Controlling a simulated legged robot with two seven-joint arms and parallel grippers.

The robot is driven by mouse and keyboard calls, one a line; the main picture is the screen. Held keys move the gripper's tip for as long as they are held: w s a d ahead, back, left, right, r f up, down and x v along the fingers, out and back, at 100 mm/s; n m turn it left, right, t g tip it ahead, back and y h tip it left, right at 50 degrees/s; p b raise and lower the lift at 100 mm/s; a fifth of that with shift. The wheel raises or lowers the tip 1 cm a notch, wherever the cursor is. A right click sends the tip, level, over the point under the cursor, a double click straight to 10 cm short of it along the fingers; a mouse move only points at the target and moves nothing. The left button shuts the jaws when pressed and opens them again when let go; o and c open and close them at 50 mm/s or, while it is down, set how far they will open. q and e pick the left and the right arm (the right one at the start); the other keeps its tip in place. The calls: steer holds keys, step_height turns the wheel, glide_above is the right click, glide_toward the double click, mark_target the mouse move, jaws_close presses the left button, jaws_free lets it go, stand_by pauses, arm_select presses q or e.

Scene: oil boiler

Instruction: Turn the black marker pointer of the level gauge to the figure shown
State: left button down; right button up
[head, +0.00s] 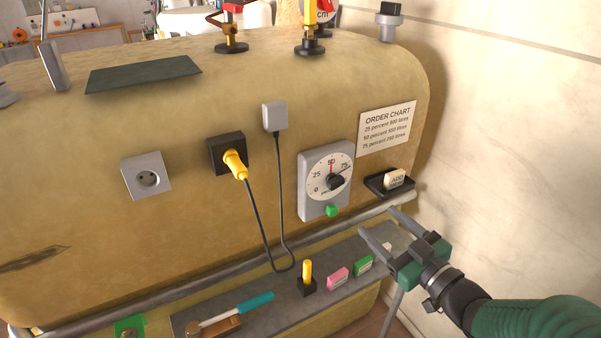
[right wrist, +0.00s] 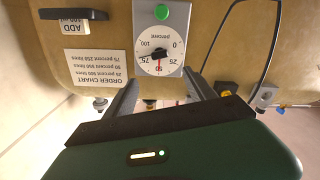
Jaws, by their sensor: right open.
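The level gauge (head: 308,203) is a grey plate with a white dial on the front of the tan tank. Its dial carries the figures 0, 25, 50 and 75. A red needle (head: 331,168) points up at 50. The black marker pointer (head: 336,181) has a round knob, and its tip seems to aim near 75. The right wrist view shows the gauge upside down, with the black pointer (right wrist: 157,56) over the dial. My right gripper (head: 384,223) is open and empty, below and right of the gauge, apart from it. My left gripper is not in view.
An order chart (head: 387,128) and a black holder with a white ADD tag (head: 394,179) are right of the gauge. A green button (head: 332,210) is below the dial. A yellow plug (head: 235,164) and hanging cable are left. A shelf (head: 225,312) holds pink and green blocks.

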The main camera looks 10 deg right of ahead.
mark_target(336, 189)
steer(key=x, duration=1.7)
steer(key=shift+a+f+p, duration=0.1)
steer(key=shift+p, duration=0.2)
steer(key=shift+c, duration=0.2)
steer(key=c, duration=1.3)
steer(key=shift+f+n+b, duration=0.2)
steer(key=shift+n+b, duration=0.7)
steer(key=shift+b, duration=0.4)
steer(key=shift+c, duration=0.2)
steer(key=n+b, duration=0.9)
steer(key=b, duration=0.1)
steer(key=shift+s+a+f, duration=0.1)
steer(key=shift+a+f, duration=0.05)
steer(key=shift+f, duration=0.15)
steer(key=shift+n+b, duration=1.65)
steer(key=shift+n, duration=0.25)
